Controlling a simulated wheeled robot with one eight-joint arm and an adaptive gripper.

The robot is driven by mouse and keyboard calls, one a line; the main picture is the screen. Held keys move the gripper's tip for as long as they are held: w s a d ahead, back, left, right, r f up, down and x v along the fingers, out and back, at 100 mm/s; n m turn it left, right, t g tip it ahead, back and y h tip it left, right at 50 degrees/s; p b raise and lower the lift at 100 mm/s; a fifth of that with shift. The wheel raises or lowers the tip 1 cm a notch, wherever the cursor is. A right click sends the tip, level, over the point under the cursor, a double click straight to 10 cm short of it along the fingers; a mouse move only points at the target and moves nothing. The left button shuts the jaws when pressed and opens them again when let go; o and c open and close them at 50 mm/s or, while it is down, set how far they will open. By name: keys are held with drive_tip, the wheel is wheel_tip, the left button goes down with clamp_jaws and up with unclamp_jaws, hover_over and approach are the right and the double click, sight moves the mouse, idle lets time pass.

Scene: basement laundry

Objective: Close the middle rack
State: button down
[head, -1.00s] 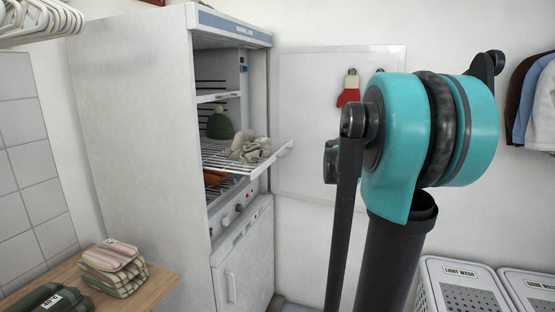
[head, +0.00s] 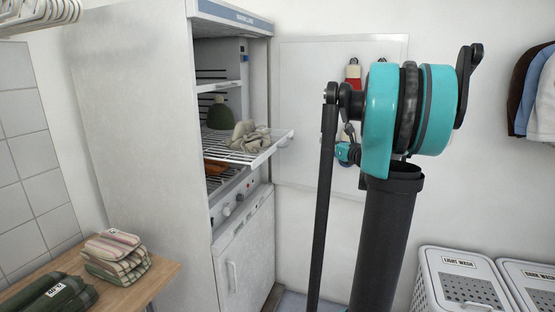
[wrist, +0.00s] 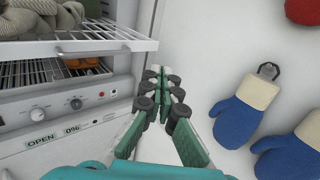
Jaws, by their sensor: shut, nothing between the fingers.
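The middle rack (head: 262,152) is a white wire rack with a pale front strip, pulled out of the tall white drying cabinet (head: 140,150). A dark green knit hat (head: 218,113) and cream-grey knitted gloves (head: 247,137) lie on it. In the wrist view the rack's front corner (wrist: 130,44) is at the upper left. My gripper (wrist: 162,74) is shut and empty, right of that corner and slightly below it, seemingly apart from it. In the head view my arm hides most of the gripper.
A lower rack (wrist: 45,75) with orange items sits inside the cabinet, above a control panel with knobs (wrist: 75,100). Blue mittens (wrist: 245,110) hang on the white wall panel close right of my gripper. A wooden table (head: 150,280) with folded cloths and laundry baskets (head: 460,285) flank the floor.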

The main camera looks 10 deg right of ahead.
drive_tip(key=s+a+f+n+g+y, duration=0.2)
drive_tip(key=s+a+n+g+y, duration=0.25)
drive_tip(key=s, duration=0.25)
drive_tip(key=s+a+f+n+g+y, duration=0.1)
drive_tip(key=s+a+n+g+y, duration=0.25)
drive_tip(key=s+y, duration=0.2)
drive_tip(key=x, duration=1.3)
drive_tip(key=shift+s+f+g, duration=0.3)
drive_tip(key=shift+a, duration=0.15)
drive_tip(key=x, duration=2.5)
drive_tip(key=shift+w+a+f, duration=0.2)
drive_tip(key=shift+w, duration=0.2)
